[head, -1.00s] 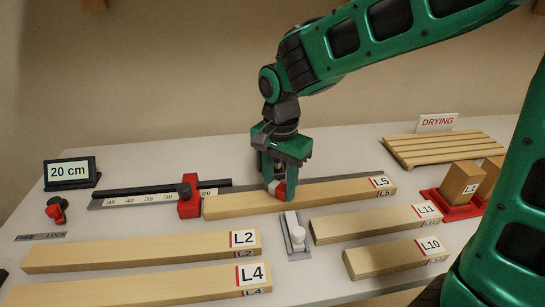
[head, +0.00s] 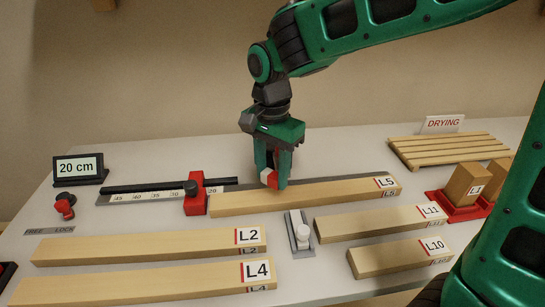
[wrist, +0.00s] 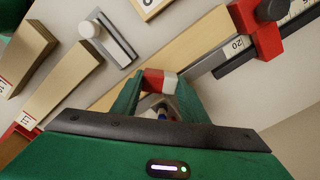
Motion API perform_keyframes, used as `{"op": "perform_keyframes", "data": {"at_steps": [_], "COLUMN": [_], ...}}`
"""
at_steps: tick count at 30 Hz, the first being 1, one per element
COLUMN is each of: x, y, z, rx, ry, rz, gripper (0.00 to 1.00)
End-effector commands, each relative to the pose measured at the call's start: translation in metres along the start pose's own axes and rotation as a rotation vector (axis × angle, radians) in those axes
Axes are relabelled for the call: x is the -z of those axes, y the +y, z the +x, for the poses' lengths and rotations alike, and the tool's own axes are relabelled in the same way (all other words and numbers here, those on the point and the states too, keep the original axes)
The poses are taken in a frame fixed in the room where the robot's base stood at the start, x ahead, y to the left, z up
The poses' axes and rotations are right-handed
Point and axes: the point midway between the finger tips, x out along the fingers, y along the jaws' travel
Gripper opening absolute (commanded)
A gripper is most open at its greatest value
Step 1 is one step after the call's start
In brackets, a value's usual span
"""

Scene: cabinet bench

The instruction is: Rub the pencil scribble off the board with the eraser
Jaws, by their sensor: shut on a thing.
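My gripper (head: 272,177) is shut on a small red and white eraser (head: 269,178), which pokes out between the fingertips. The eraser also shows in the wrist view (wrist: 158,81). It is above the middle part of the long board L5 (head: 320,194); whether it touches the wood I cannot tell. Board L5 lies along the back, with its left end by the red stop block (head: 196,204) on the ruler. I can make out no pencil scribble on any board; the fingers and eraser hide part of L5.
Boards L2 (head: 140,246) and L4 (head: 130,283) lie front left, L11 (head: 375,223) and L10 (head: 395,258) front right. A small grey plate with a white knob (head: 302,236) stands between them. A slatted drying rack (head: 455,150) and a red block holder (head: 455,209) are right.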

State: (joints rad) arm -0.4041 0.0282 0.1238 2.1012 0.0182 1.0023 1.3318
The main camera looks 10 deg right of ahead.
Motion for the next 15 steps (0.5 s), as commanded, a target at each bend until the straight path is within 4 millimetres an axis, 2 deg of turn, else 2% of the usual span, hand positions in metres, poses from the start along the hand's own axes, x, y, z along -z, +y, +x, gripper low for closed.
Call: {"op": "perform_keyframes", "data": {"at_steps": [9,15], "x": [0.004,0.005], "y": [0.002,0.003], "z": [-0.029,-0.041], "rx": [0.001,0.0], "ry": [0.0,0.0], "rz": [0.006,0.009], "gripper": [0.19,0.19]}}
